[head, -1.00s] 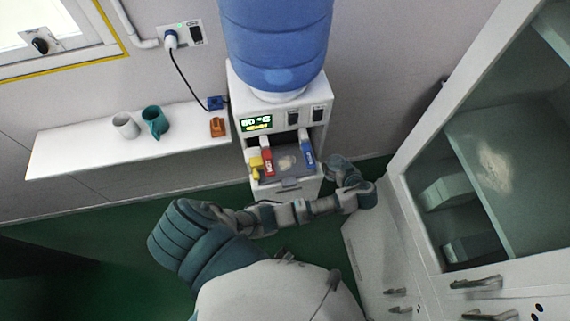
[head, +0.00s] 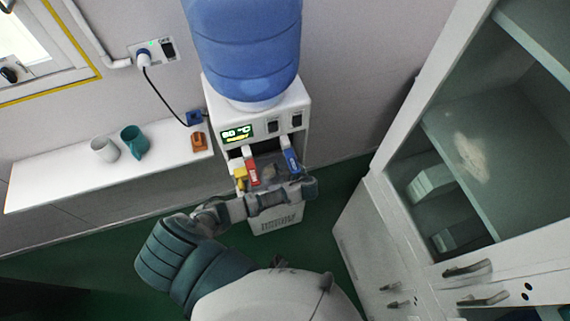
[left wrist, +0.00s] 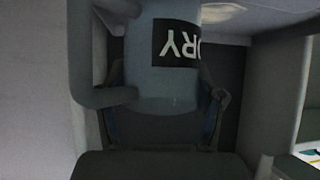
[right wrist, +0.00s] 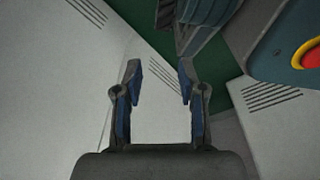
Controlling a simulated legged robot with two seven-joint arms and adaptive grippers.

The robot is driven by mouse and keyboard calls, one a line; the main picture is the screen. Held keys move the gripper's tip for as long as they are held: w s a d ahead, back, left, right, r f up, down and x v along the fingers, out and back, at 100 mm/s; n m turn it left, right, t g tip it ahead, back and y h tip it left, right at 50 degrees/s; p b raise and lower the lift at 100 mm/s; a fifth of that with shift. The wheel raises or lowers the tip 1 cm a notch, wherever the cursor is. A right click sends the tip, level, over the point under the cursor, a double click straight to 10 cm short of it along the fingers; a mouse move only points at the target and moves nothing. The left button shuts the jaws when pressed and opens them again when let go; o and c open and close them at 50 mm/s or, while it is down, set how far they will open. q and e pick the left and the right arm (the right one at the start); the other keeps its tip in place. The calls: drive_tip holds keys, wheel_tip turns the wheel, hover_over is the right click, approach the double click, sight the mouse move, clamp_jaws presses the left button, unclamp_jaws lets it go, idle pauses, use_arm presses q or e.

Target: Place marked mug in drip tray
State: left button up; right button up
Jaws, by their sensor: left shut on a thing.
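The marked mug (left wrist: 165,55) is grey-blue, with a dark label whose letters "RY" appear upside down in the left wrist view. Its handle is on the left there. My left gripper (left wrist: 164,95) is shut on it, one finger on each side. In the head view my left forearm crosses in front of the water dispenser (head: 262,112), with its hand at the dispenser's recess; the mug is hard to make out there. The drip tray is mostly hidden behind my arm. My right gripper (right wrist: 160,82) is open and empty in the right wrist view, over pale surfaces.
Yellow (head: 240,178), red (head: 252,172) and blue (head: 291,160) taps crowd the recess. A white shelf (head: 60,180) at left carries a pale mug (head: 104,149), a teal mug (head: 134,142) and an orange item (head: 199,141). A glass-fronted cabinet (head: 405,170) stands at right.

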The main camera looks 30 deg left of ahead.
use_arm(q)
drive_tip(key=shift+a+f, duration=0.15)
drive_tip(key=shift+a, duration=0.05)
drive_tip(key=shift+f, duration=0.1)
use_arm(e)
drive_tip(key=shift+w+a+r, duration=0.1)
drive_tip(key=shift+w+r, duration=0.1)
drive_tip(key=shift+w, duration=0.2)
use_arm(q)
drive_tip(key=o, duration=1.3)
drive_tip(key=shift+c, duration=0.2)
use_arm(e)
drive_tip(key=shift+r, duration=0.15)
